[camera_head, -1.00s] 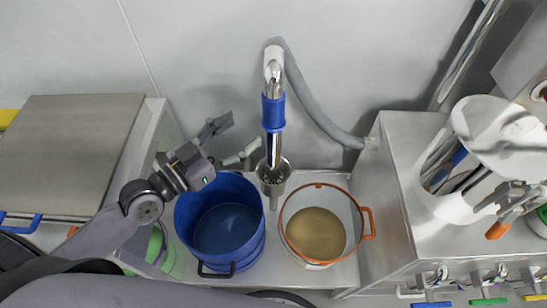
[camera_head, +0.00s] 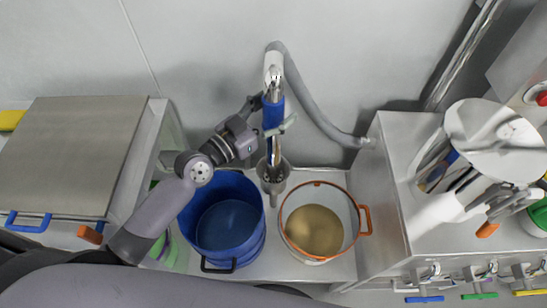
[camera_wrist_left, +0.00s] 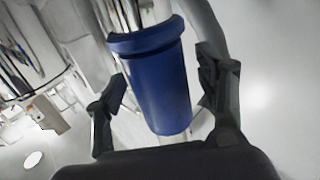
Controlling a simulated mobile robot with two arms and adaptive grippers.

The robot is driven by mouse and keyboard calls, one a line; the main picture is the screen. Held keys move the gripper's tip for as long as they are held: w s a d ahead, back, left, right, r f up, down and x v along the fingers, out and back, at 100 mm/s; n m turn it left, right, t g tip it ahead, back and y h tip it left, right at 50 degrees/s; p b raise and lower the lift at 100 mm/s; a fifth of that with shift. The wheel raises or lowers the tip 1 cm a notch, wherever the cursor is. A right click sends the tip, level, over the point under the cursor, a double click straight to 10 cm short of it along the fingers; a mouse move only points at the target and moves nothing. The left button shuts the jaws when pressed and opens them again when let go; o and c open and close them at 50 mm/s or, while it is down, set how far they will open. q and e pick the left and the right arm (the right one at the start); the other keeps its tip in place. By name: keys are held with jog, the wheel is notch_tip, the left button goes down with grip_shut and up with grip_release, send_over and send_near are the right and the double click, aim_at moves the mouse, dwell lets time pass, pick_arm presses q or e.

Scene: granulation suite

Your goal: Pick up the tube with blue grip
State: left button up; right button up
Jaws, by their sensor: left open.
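The tube with the blue grip (camera_head: 273,115) hangs upright near the wall, with a metal nozzle at its lower end and a grey hose at its top. The blue grip also shows in the left wrist view (camera_wrist_left: 158,80), between the two fingers. My left gripper (camera_head: 268,118) is open, with its fingers on either side of the blue grip. In the left wrist view, my left gripper (camera_wrist_left: 165,95) shows a gap between each finger and the grip. My right gripper cannot be made out.
A blue bucket (camera_head: 262,222) stands below my left arm. A white bucket with an orange rim (camera_head: 356,222) holds tan material to its right. A white container (camera_head: 428,205) with tools stands on the right-hand metal cabinet. A grey hose (camera_head: 312,108) curves along the wall.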

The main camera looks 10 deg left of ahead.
pick_arm(q)
jog(key=shift+c, duration=0.5)
grip_shut()
jog(key=shift+r, duration=0.1)
dwell(0.4)
